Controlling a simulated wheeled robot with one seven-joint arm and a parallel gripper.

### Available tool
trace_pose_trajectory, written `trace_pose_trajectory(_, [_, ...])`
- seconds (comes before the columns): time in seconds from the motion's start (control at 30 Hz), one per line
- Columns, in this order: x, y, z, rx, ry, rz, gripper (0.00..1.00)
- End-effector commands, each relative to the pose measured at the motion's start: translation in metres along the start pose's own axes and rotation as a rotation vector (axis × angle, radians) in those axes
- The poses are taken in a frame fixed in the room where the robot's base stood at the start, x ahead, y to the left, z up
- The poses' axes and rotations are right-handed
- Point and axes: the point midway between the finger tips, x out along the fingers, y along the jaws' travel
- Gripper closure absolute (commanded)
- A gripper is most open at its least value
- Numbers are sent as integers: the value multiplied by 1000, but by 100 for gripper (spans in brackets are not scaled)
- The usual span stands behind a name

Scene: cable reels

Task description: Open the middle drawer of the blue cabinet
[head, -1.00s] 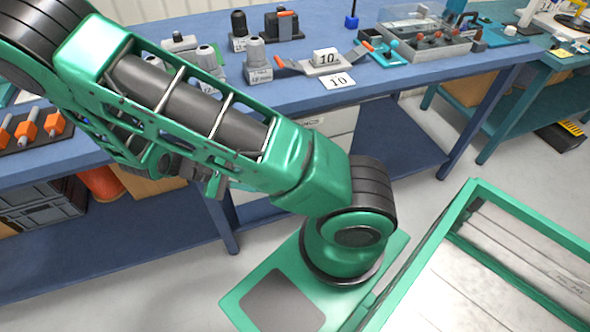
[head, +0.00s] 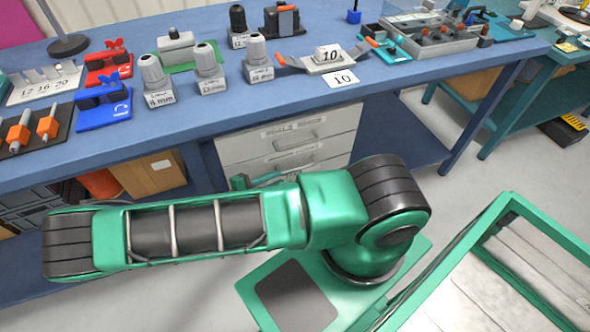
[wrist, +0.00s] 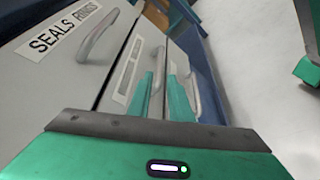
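The drawer unit sits under the blue bench, with pale grey fronts and blue sides. Its top drawer (head: 335,123) carries a label and a handle; the wrist view reads "SEALS RINGS" on it (wrist: 45,60). The middle drawer (head: 325,152) has a bar handle (wrist: 157,58), and it looks shut. A bottom drawer handle (wrist: 193,92) shows further right in the wrist view. My gripper (wrist: 162,98) has its two teal fingers apart, in front of the middle drawer, with the middle handle appearing between them. Contact cannot be told. In the head view my arm mostly hides the gripper.
The blue bench top (head: 215,110) above holds several tool holders and labelled blocks. A cardboard box (head: 150,175) stands on the shelf left of the drawers. A green-framed cart (head: 440,265) is at the lower right. Pale floor lies free right of the drawers.

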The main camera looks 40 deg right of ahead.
Motion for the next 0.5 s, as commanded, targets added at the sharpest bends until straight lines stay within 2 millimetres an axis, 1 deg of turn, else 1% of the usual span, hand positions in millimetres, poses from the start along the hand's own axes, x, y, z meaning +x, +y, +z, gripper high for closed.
trace_pose_trajectory(0.03, [9,0,1,-1,-5,1,81])
trace_pose_trajectory(0.3, [56,0,1,-1,-4,0,81])
trace_pose_trajectory(0.5, [81,0,1,-1,-2,-1,81])
